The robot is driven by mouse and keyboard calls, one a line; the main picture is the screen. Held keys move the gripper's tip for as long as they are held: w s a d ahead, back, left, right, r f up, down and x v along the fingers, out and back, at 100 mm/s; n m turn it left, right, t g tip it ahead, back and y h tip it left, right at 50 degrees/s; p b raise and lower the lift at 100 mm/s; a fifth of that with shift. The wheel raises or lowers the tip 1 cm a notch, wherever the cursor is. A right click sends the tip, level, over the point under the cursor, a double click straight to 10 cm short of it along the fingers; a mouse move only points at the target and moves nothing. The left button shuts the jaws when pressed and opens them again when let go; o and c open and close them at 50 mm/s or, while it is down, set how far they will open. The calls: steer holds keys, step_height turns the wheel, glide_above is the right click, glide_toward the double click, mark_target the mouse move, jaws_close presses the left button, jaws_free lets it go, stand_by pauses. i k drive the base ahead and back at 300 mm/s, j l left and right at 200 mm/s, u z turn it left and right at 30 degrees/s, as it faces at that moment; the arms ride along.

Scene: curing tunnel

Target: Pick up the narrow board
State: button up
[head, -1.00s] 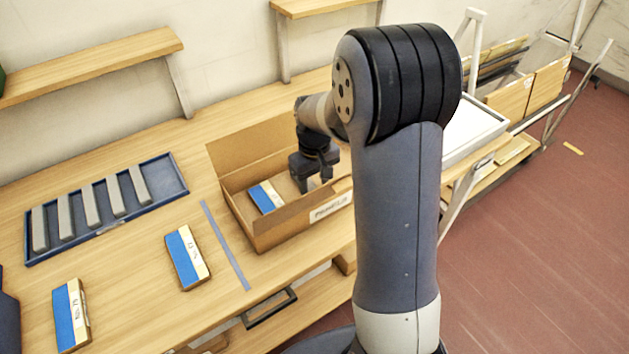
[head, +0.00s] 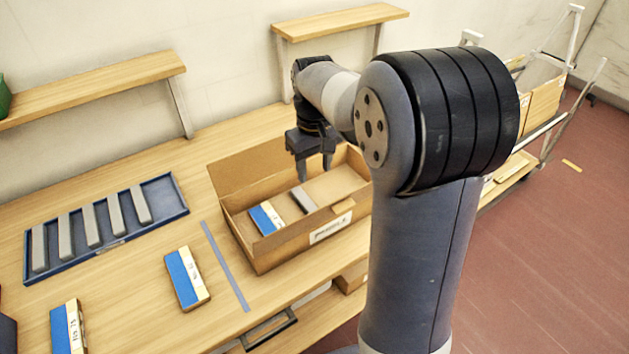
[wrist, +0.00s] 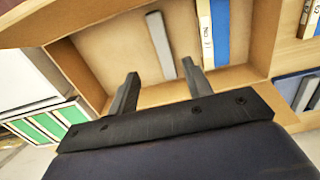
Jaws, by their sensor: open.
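Two blue boards with pale label strips lie on the table: one beside the blue tape line (head: 187,278) and one at the front left (head: 66,328). A third such board (head: 264,219) lies in the open cardboard box (head: 300,240); it also shows in the wrist view (wrist: 219,32). A grey bar (head: 304,200) lies next to it on the box floor and shows in the wrist view (wrist: 160,45). I cannot tell which board is the narrow one. My gripper (head: 314,174) is open and empty above the box; the wrist view shows its fingers (wrist: 158,72) apart.
A blue tray (head: 188,208) of several grey bars lies at the left. Two wooden shelves (head: 100,88) (head: 340,20) stand at the back. A wheeled rack (head: 545,100) stands at the right. The table has bare room left of the tape.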

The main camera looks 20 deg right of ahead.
mark_target(191, 291)
steer(key=u, duration=1.3)
steer(key=k, duration=1)
steer(key=u, duration=0.75)
steer(key=l+u, duration=0.15)
steer(key=u, duration=0.3)
steer(key=i+l+u, duration=0.1)
steer(key=u, duration=0.3)
steer(key=l+u, duration=0.1)
steer(key=u, duration=0.3)
steer(key=l+u, duration=0.15)
steer(key=l, duration=1.2)
